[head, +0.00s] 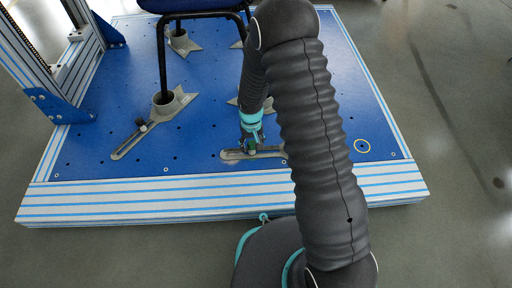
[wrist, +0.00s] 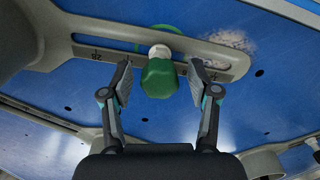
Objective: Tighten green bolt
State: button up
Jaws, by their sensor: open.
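The green bolt (wrist: 160,78) stands in the slot of a grey metal clamp bar (wrist: 215,50) in the wrist view. My gripper (wrist: 160,85) is open, with one finger on each side of the bolt and a visible gap to it on both sides. In the head view my gripper (head: 251,140) is low over the clamp bar (head: 234,155) near the front of the blue platform. There the bolt is small and mostly hidden by my gripper, and my arm covers the right end of the bar.
The blue platform (head: 200,140) has a striped front edge (head: 150,200). A chair leg stands in a grey holder (head: 170,103) with another slotted bar (head: 130,140) at left. A blue-footed frame (head: 60,105) stands further left.

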dwell(0.3)
jog(key=n, duration=0.4)
dwell(0.3)
jog(key=shift+n, duration=2)
grip_shut()
jog(key=shift+m, duration=2)
